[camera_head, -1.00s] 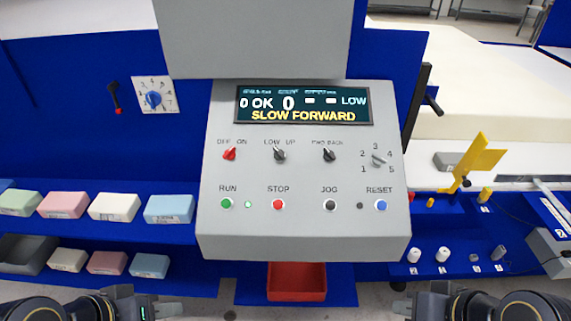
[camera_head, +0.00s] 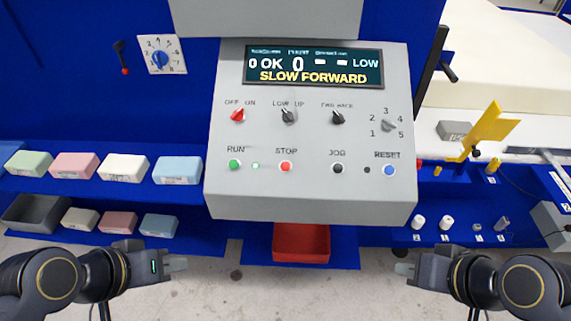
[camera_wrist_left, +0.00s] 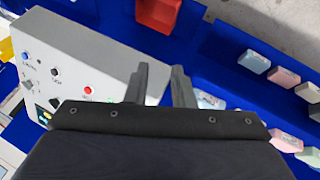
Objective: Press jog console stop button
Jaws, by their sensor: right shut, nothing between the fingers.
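The grey jog console (camera_head: 312,202) stands in the middle of the head view. Its red STOP button (camera_head: 286,167) is in the lower row, between the green RUN button (camera_head: 234,164) and the black JOG button (camera_head: 337,168). The red button also shows in the left wrist view (camera_wrist_left: 87,90). The display (camera_head: 313,65) reads SLOW FORWARD. My left gripper (camera_head: 182,264) is open and empty, below and left of the console. My right gripper (camera_head: 403,268) is shut and empty, below and right of it. Neither touches the console.
A blue RESET button (camera_head: 389,170) is at the row's right end. Several foam blocks (camera_head: 123,167) lie on blue shelves at left. A red bin (camera_head: 301,242) is below the console. A yellow part (camera_head: 492,126) and small white parts stand at right.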

